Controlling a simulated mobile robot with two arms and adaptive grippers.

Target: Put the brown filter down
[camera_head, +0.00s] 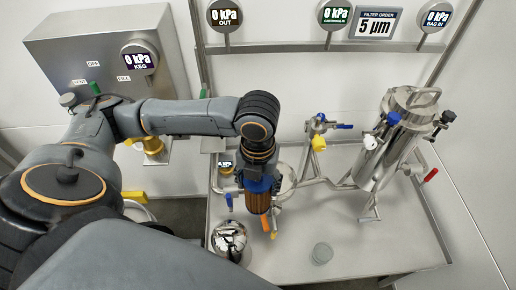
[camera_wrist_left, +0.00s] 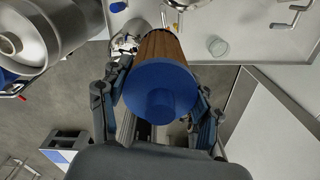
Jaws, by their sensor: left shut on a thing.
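The brown filter (camera_head: 258,203) has a ribbed brown body and a blue end cap. In the head view it hangs from my left gripper (camera_head: 257,174) over the left part of the metal table. My left gripper is shut on it at the blue end. In the left wrist view the filter (camera_wrist_left: 160,47) points away from the camera, its blue cap near, between the fingers of the left gripper (camera_wrist_left: 158,100). The filter's far end is hard to see against the table fittings. My right gripper does not show.
The steel table (camera_head: 350,240) has free room at front centre and right. A small clear cup (camera_head: 322,253) stands there. A shiny round steel part (camera_head: 230,240) is at the table's left edge. A steel filter housing (camera_head: 392,140) with valves stands at the right, with pipes behind.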

